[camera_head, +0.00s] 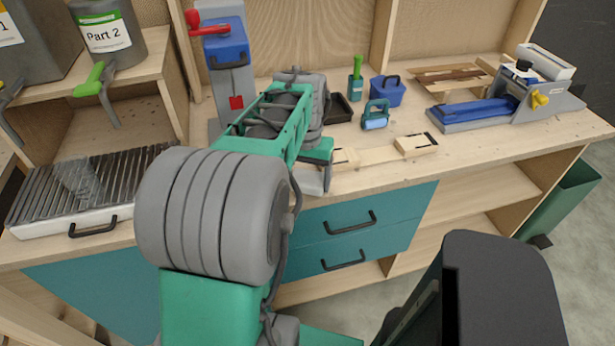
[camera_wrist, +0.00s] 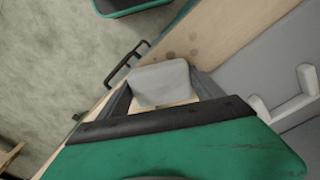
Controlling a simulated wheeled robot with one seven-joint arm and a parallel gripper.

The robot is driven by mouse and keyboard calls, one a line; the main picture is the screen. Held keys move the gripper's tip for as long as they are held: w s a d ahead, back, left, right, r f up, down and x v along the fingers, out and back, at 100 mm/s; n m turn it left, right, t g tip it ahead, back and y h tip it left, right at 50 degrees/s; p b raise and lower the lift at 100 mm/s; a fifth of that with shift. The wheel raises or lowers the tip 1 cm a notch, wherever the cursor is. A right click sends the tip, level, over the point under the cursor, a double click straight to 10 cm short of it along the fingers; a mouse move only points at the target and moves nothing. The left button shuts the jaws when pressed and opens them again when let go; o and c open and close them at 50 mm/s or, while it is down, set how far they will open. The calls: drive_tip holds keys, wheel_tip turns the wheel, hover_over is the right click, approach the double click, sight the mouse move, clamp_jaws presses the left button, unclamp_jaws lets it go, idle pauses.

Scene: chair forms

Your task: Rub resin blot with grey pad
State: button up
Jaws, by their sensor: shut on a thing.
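The grey pad (camera_wrist: 160,82) shows in the wrist view as a pale grey, rounded block between my fingers. My gripper (camera_wrist: 163,96) is shut on it, close above the front edge of the bench. Several faint brownish spots (camera_wrist: 180,51) lie on the bench wood just beyond the pad; I cannot tell whether one is the resin blot. In the head view my arm hides most of the gripper and the bench beneath it. I cannot tell whether the pad touches the wood.
Wooden pieces (camera_head: 415,145) lie right of my arm. A blue-green tool (camera_head: 376,115) and a blue box (camera_head: 387,91) stand behind. A blue and grey clamp fixture (camera_head: 480,112) is at the right. A slatted tray (camera_head: 70,195) is at the left. Drawer handles (camera_head: 350,222) protrude in front.

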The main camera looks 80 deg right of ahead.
drive_tip(key=shift+f, duration=0.4)
drive_tip(key=shift+r, duration=0.1)
